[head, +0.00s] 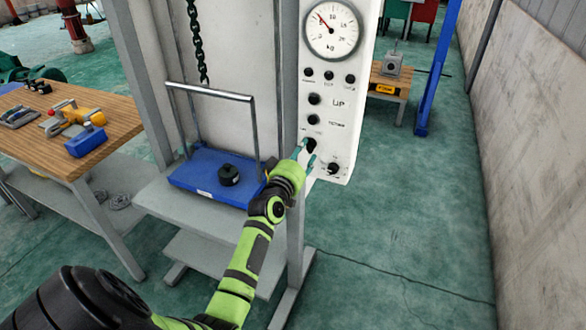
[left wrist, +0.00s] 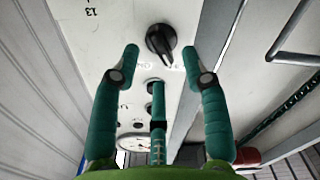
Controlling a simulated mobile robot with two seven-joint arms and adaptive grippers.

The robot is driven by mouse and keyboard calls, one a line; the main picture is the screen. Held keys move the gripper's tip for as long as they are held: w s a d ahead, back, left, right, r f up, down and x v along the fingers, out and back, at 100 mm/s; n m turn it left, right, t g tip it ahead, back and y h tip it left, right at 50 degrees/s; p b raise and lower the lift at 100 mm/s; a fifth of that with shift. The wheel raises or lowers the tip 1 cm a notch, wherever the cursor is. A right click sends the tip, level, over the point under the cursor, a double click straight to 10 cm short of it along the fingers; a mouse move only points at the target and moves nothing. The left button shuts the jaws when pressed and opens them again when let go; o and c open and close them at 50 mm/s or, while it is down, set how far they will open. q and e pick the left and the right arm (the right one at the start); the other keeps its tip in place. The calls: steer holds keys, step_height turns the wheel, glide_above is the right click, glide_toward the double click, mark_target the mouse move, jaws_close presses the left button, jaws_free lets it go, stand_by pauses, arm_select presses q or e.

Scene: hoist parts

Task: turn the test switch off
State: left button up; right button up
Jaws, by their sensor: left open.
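The white control panel (head: 345,100) stands upright on the frame's post. Two black rotary knobs sit low on it: one (head: 311,145) by my fingertips and another (head: 333,168) lower right. Their small labels are not readable, so I cannot tell by label which is the test switch. My left gripper (head: 306,155) is open at the panel. In the left wrist view, a black knob (left wrist: 160,42) lies just beyond and between the spread green fingertips of the gripper (left wrist: 161,58), its pointer slanting down to the right. I see gaps on both sides. My right gripper is not in view.
A gauge (head: 332,30) and several black buttons are higher on the panel. A blue platform (head: 205,175) with a handle and black weight (head: 228,174) stands left of the post. A wooden workbench (head: 110,120) with tools is farther left. Green floor (head: 430,220) at right is free.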

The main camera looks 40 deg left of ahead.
arm_select(q)
steer(key=v, duration=0.8)
steer(key=shift+s, duration=0.35)
steer(key=s+d+f+m+g+h+b, duration=0.1)
steer(key=s+d+f+m+g, duration=0.2)
steer(key=f, duration=0.9)
steer(key=s+d+f+g+h, duration=0.2)
steer(key=s+d+f, duration=0.2)
steer(key=f, duration=0.8)
steer(key=s+d+f+m+g+h+b, duration=0.1)
steer(key=s+d+f+m+g, duration=0.2)
steer(key=f, duration=0.8)
steer(key=s+d+f+m+g+b, duration=0.1)
steer(key=s+d+f+g, duration=0.1)
steer(key=s+f, duration=0.5)
steer(key=s+d+f+m+g, duration=0.1)
steer(key=s+d+f+g, duration=0.15)
steer(key=s+f, duration=0.4)
steer(key=s+f+m+g, duration=0.1)
steer(key=s+f, duration=0.3)
steer(key=s, duration=0.7)
steer(key=s+f+m+g+b, duration=0.1)
steer(key=s+f+m+g, duration=0.1)
steer(key=s, duration=0.9)
step_height(320, 180, down, 2)
steer(key=shift+s+d+g, duration=0.2)
steer(key=shift+d+g, duration=0.15)
steer(key=shift+g, duration=0.1)
